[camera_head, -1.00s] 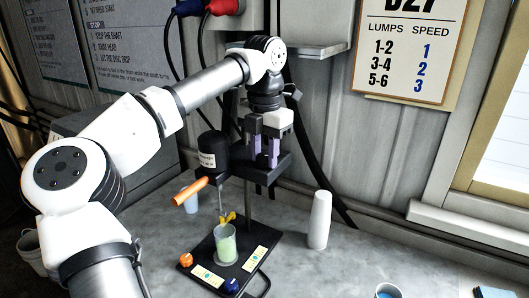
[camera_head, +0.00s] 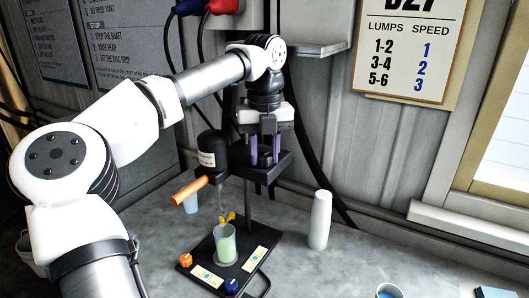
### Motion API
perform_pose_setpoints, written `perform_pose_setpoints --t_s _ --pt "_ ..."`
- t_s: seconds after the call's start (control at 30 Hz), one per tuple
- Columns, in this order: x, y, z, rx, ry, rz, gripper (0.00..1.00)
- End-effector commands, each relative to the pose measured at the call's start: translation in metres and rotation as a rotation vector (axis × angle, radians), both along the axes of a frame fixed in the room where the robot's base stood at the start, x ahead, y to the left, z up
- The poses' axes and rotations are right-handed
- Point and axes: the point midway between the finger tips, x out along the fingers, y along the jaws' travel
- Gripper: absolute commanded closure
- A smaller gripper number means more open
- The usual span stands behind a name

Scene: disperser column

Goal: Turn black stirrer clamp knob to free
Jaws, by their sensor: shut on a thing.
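The disperser stands on the bench, with a black motor housing (camera_head: 212,150), a dark clamp head (camera_head: 285,160) on an upright post, and a thin shaft with a yellow disc (camera_head: 227,217) at its lower end. My gripper (camera_head: 265,160) points straight down over the clamp head. Its two purple fingers are a little apart and shut on a dark thing between them, which appears to be the black stirrer clamp knob. The knob is mostly hidden by the fingers and blends with the dark head. An orange handle (camera_head: 190,190) sticks out to the left.
A cup of pale green liquid (camera_head: 225,245) stands on the black base plate (camera_head: 253,240), which has orange (camera_head: 185,259) and blue (camera_head: 231,286) knobs. White stacked cups (camera_head: 320,220) stand to the right.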

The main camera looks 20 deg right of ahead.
Motion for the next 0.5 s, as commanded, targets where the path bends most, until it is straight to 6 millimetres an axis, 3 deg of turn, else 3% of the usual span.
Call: perform_pose_setpoints --t_s 0.5 --pt "0.0004 0.0000 0.0008 -0.001 -0.002 0.119 0.92"
